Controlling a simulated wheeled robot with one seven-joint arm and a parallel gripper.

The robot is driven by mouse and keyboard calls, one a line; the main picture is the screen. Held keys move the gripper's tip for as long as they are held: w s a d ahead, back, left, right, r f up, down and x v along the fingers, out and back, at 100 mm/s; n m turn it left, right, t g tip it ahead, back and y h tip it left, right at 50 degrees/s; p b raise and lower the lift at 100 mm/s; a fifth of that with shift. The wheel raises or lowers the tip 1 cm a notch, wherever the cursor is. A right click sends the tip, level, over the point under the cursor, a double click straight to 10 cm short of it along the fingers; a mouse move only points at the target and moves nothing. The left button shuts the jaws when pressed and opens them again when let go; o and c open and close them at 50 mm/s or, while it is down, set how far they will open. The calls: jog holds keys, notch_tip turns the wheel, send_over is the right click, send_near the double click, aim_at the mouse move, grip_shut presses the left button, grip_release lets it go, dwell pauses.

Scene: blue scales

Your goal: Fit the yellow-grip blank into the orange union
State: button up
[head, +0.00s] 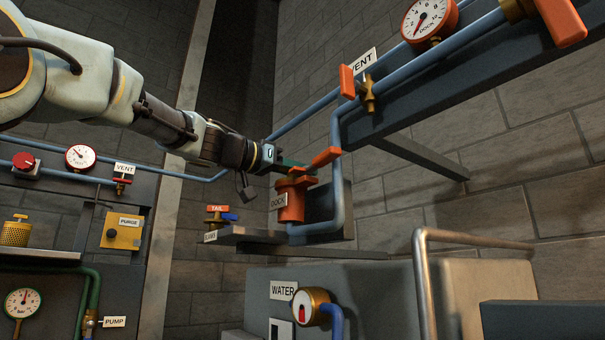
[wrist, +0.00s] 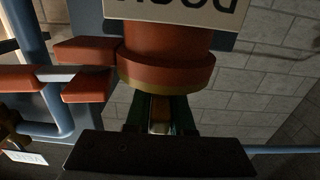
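The orange union (head: 291,203), labelled DOCK, stands on the wall-side bracket at the right of centre. In the wrist view it shows upside down as an orange cylinder (wrist: 165,70) with a yellowish band at its lip. My gripper (head: 294,164) is at its upper end, close over it. In the wrist view its dark green fingers (wrist: 160,112) point toward the union's lip, with a narrow tan and orange-brown strip between them. I cannot tell whether that strip is the yellow-grip blank. The blank is not clearly seen elsewhere; the union's mouth is hidden.
An orange lever (head: 325,157) sits right beside my gripper, and a blue pipe (head: 338,190) runs close by the union. A small shelf (head: 240,236) with an orange TAIL tag (head: 217,208) is lower left. A grey WATER cabinet (head: 375,290) stands below.

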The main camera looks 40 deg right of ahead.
jog(key=o, duration=0.4)
jog(key=shift+r, duration=0.2)
jog(key=shift+r+p, duration=0.45)
jog(key=shift+p, duration=0.5)
jog(key=a+b, duration=0.3)
jog(key=a, duration=0.1)
jog(key=a+b, duration=0.2)
jog(key=a, duration=0.2)
jog(key=a+b, duration=0.3)
jog(key=a, duration=0.1)
jog(key=shift+w+f+b, duration=0.2)
jog(key=shift+w+b, duration=0.1)
jog(key=shift+b, duration=0.05)
jog(key=shift+a, duration=0.1)
